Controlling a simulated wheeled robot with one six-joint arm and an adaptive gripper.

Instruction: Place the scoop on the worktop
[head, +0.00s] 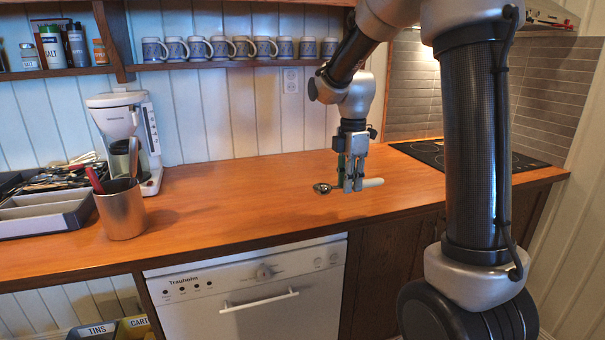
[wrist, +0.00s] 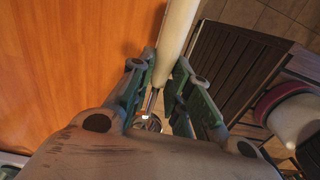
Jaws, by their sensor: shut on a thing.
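The scoop has a shiny metal bowl (head: 322,188) and a cream handle (head: 373,182). My gripper (head: 350,186) points down at the worktop (head: 235,200) and is shut on the scoop between bowl and handle end. The scoop lies roughly level, bowl to the left, low over the worktop near its front edge. I cannot tell whether it touches the wood. In the wrist view the handle (wrist: 177,40) runs up from between the fingers (wrist: 160,85). The bowl is mostly hidden behind my gripper there.
A metal utensil pot (head: 121,210), a grey tray (head: 45,215) with utensils and a white coffee maker (head: 125,135) stand at left. A black hob (head: 465,160) is at right. The middle of the worktop is clear. Mugs (head: 235,48) line a shelf above.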

